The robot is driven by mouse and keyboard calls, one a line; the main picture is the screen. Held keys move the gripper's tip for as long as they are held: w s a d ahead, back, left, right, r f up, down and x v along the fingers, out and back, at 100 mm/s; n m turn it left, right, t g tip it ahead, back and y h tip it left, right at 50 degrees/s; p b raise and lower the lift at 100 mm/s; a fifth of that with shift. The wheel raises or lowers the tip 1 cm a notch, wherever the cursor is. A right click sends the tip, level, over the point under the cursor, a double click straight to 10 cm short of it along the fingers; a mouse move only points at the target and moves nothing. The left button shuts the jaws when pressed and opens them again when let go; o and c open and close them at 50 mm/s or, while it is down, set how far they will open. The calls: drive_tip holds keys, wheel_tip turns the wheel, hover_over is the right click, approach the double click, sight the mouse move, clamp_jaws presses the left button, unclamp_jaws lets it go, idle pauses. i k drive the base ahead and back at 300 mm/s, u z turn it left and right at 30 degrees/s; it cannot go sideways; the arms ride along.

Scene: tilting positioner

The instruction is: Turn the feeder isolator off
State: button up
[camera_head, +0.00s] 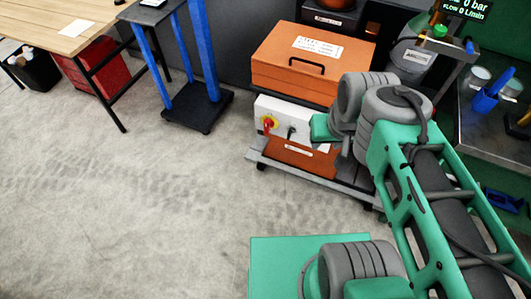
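The isolator is a red rotary handle on a yellow plate (267,124), on the left of the front of a white box (280,110). The handle looks roughly upright, but it is too small to read its exact position or markings. My arm comes in from the right, and its grey wrist and green end part (323,128) are in front of the right side of the box. My gripper is at this end, right of the handle and apart from it. Its fingers cannot be made out clearly.
A small dark fitting (291,132) is on the white box, right of the handle. An orange case (312,62) stands above the box on a low grey cart (300,172). A blue-legged stand (196,105) is to the left. The concrete floor in front is clear.

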sight(268, 123)
drive_tip(key=u, duration=0.05)
drive_tip(key=k, duration=0.15)
drive_tip(key=u, duration=1.3)
drive_tip(key=i, duration=1)
drive_tip(key=u, duration=0.05)
